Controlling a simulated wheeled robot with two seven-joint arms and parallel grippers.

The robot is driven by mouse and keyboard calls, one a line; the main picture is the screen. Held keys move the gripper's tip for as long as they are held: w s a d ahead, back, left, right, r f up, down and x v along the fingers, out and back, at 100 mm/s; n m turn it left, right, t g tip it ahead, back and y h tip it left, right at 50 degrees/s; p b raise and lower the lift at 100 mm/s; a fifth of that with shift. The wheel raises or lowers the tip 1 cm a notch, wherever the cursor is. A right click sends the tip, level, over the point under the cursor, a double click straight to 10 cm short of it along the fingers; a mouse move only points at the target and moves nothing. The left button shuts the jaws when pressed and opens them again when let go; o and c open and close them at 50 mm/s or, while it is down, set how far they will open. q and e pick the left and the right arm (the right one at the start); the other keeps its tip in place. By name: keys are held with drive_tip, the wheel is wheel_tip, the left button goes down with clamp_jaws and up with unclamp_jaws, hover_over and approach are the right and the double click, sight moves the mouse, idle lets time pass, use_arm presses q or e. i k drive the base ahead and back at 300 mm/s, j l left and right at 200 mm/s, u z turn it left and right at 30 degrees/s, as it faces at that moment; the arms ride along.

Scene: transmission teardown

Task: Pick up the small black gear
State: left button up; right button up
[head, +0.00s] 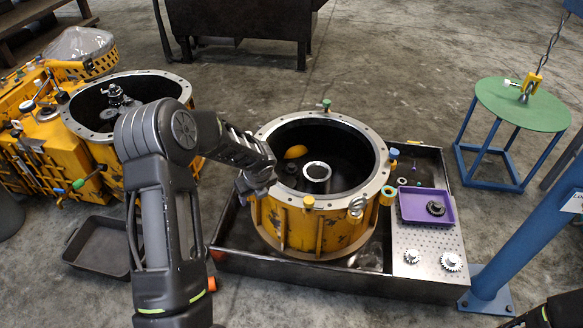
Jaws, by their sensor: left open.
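The small black gear (435,208) lies in the purple tray (410,215) on the right side of the metal work stand. My left gripper (246,192) is open at the left rim of the yellow round housing (282,225), with the housing between it and the black gear. Its fingers are small and dark in the picture, and I cannot tell whether they touch the rim. My right gripper is not in view; only a dark part of my right arm shows in the lower right corner.
Two silver gears (450,261) lie on the perforated plate (428,243) below the tray. A blue post (522,225) stands at the right. A green-topped stool (522,104) is behind it. An empty black bin (100,247) sits on the floor at left.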

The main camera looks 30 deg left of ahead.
sight(292, 169)
drive_tip(key=i, duration=1)
